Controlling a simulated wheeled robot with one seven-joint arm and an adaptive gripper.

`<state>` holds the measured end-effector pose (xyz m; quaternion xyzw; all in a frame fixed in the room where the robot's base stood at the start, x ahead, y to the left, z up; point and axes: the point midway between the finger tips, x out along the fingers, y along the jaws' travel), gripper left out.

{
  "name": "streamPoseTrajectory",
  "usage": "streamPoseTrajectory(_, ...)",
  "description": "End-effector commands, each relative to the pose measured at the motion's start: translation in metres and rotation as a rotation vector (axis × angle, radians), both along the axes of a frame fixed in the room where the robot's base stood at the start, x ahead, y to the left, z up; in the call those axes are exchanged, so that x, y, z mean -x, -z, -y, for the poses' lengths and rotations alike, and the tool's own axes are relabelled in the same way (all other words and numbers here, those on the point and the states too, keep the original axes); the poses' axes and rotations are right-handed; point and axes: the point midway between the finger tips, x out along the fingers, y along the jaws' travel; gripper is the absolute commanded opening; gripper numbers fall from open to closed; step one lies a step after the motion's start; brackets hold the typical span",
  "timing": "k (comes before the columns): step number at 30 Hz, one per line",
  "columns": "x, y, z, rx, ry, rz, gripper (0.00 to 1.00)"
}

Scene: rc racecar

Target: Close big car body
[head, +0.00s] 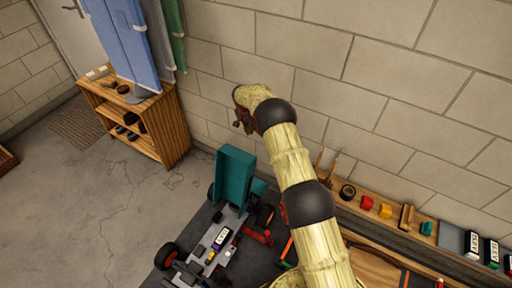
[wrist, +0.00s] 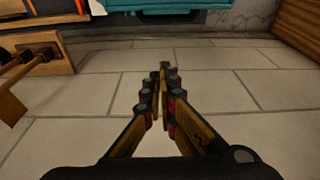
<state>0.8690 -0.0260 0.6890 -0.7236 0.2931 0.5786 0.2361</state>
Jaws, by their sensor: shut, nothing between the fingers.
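A teal part, which looks like the body (wrist: 165,4), is cut off by the top edge of the wrist view. My gripper (head: 241,122) is raised near the block wall, beyond and above the body, apart from it. In the wrist view my gripper (wrist: 165,72) has its fingertips together with nothing between them.
A wooden shelf unit (head: 165,125) stands left of the car under hanging clothes (head: 122,40). A low wooden bench (head: 395,228) with tools and small items runs along the wall at right. The block wall (head: 330,70) is close behind my arm. Floor left of the car is clear.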

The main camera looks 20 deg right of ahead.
Motion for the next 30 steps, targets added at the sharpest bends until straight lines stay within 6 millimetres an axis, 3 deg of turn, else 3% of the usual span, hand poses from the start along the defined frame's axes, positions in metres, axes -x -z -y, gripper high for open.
streamPoseTrajectory(3,-0.003,0.025,0.000,0.001,0.018,-0.004,0.00)
streamPoseTrajectory(11,-0.004,0.049,0.002,0.001,0.028,-0.007,0.00)
streamPoseTrajectory(22,-0.013,0.111,0.012,0.001,0.028,-0.007,0.00)
streamPoseTrajectory(28,-0.017,0.136,0.017,0.001,0.028,-0.006,0.00)
streamPoseTrajectory(30,-0.015,0.133,0.012,0.001,0.026,-0.005,0.00)
